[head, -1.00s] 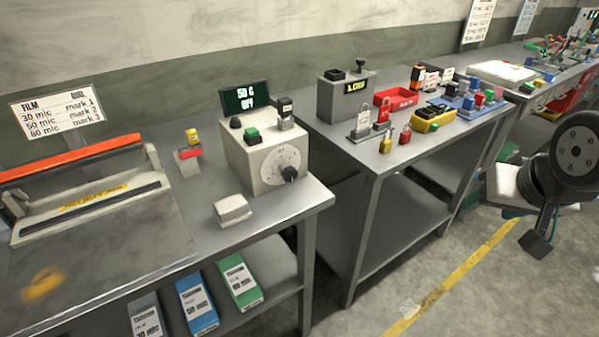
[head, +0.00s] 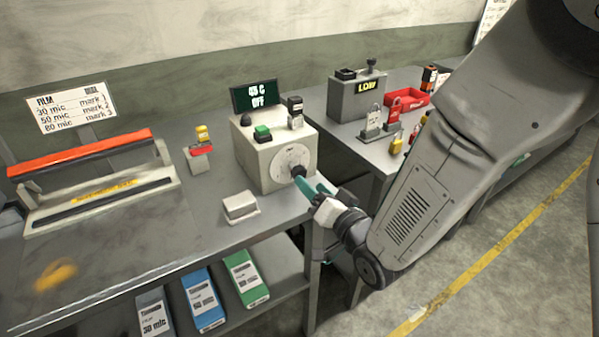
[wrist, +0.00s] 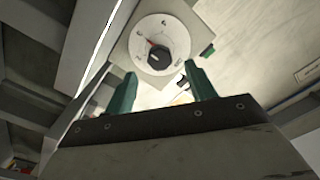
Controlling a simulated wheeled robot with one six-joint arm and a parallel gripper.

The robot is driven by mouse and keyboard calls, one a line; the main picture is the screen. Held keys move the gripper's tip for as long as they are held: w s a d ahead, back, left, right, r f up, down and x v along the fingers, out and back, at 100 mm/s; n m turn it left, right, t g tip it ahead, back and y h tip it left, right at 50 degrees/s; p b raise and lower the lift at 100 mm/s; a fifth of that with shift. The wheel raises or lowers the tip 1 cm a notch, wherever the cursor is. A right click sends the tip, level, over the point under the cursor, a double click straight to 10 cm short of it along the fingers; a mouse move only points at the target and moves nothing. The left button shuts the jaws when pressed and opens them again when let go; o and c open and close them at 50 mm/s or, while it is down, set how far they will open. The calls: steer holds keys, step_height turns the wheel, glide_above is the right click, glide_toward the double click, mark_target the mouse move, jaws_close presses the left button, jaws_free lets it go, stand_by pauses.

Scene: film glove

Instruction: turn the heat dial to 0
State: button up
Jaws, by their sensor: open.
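The heat dial is a dark knob (wrist: 159,57) on a round white scale plate (head: 291,162), on the front of a pale control box (head: 258,150). A dark display (head: 257,96) above the box reads about 45 C and OFF. My gripper (wrist: 165,88) has two green fingers, spread apart and empty, pointing at the dial. In the head view the fingers (head: 307,186) are close to the knob; I cannot tell if they touch it.
A green button (head: 262,132) and a dark knob sit on top of the box. A small pale block (head: 240,207) lies on the bench in front. A film sealer with a red bar (head: 80,153) stands left. A grey LOW box (head: 357,97) stands on the bench behind.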

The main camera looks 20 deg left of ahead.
mark_target(300, 173)
steer(key=x, duration=0.6)
steer(key=shift+w+a, duration=0.2)
steer(key=shift+w, duration=0.05)
steer(key=c, duration=1)
